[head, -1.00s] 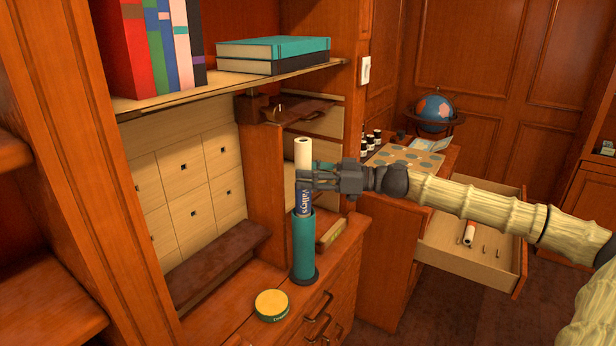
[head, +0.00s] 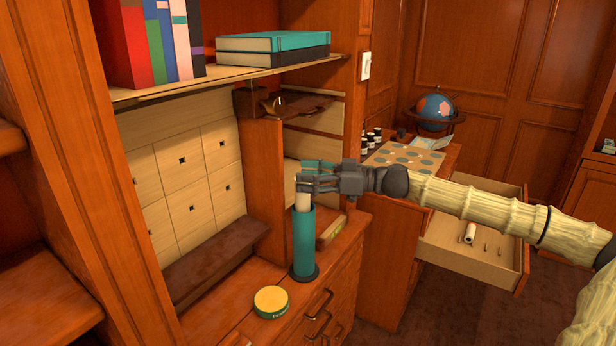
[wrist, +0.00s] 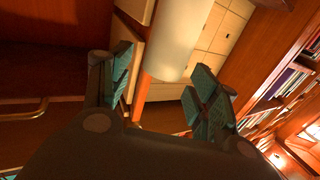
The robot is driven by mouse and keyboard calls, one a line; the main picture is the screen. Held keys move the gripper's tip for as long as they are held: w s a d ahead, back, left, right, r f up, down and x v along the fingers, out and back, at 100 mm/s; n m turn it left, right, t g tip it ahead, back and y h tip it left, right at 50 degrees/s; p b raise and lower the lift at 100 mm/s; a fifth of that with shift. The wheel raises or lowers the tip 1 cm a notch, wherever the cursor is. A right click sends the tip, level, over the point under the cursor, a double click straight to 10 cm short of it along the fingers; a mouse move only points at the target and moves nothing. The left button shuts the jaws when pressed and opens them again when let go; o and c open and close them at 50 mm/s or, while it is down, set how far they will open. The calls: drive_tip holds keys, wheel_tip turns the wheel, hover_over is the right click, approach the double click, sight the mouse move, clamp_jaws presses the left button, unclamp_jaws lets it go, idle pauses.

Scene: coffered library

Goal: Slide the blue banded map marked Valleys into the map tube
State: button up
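The map is a white roll (head: 302,200). Most of it is down inside the upright teal map tube (head: 304,248), and a short white end shows above the rim. Its blue Valleys band is hidden. My gripper (head: 308,180) is at the top of the roll, just above the tube. In the wrist view, the two teal-padded fingers (wrist: 160,85) stand apart, with the white roll (wrist: 178,40) between and beyond them and a gap at the left finger. The tube stands on the cabinet top.
A round yellow-lidded tin (head: 271,302) sits in front of the tube. A small box (head: 331,230) lies behind it at right. A shelf (head: 240,80) with books overhangs at left. An open drawer (head: 470,255) at right holds another white roll (head: 470,232).

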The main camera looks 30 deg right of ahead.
drive_tip(key=shift+d, duration=0.1)
drive_tip(key=v, duration=1.2)
idle(1.1)
